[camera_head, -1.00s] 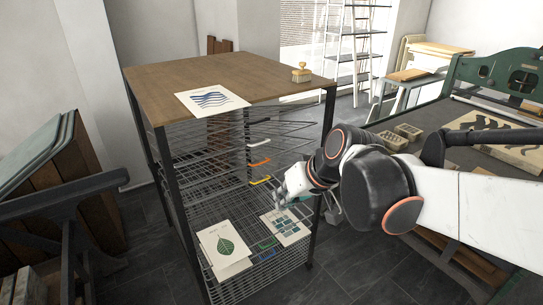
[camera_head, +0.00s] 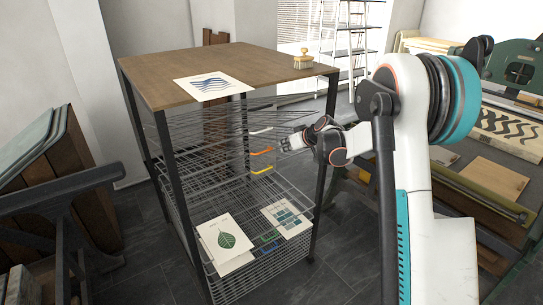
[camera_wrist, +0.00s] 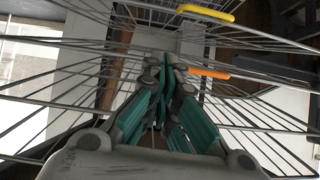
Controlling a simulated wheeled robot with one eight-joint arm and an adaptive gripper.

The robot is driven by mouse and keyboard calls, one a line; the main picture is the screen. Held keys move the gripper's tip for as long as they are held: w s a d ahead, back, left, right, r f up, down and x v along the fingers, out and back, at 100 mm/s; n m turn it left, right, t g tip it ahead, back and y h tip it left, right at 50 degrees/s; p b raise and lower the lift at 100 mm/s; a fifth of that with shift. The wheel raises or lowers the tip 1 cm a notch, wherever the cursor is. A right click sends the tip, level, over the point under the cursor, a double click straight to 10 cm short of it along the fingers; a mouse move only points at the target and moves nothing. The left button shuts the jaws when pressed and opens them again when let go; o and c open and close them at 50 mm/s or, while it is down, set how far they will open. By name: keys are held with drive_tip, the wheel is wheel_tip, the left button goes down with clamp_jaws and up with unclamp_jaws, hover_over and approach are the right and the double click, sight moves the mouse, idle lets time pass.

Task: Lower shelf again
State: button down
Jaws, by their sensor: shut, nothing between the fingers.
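A drying rack with several wire shelves (camera_head: 190,205) stands under a wooden top. Coloured tabs mark some shelves: a white tab (camera_head: 261,131), an orange tab (camera_head: 262,151) and a yellow tab (camera_head: 262,169). In the wrist view the yellow tab (camera_wrist: 206,14) and orange tab (camera_wrist: 208,74) show close beyond the fingers. My gripper (camera_head: 283,146) is shut and empty, at the rack's right side near the orange tab's height. Its teal fingers (camera_wrist: 168,75) point in among the wires in the wrist view. I cannot tell whether they touch a wire.
A leaf print (camera_head: 226,238) and a grid print (camera_head: 287,217) lie on low shelves. A wave print (camera_head: 213,86) and a brush (camera_head: 303,60) are on the top. The rack's black front post (camera_head: 325,150) stands beside my arm. A press bed is at right.

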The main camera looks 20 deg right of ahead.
sight(276, 160)
drive_tip(key=w+f+b, duration=0.1)
drive_tip(key=w+f, duration=0.2)
drive_tip(key=w, duration=0.1)
drive_tip(key=w+f+b, duration=0.1)
drive_tip(key=w+f, duration=0.2)
drive_tip(key=w+f+b, duration=0.1)
drive_tip(key=w+f, duration=0.3)
drive_tip(key=shift+w+f+b, duration=0.1)
drive_tip(key=shift+w+b, duration=0.2)
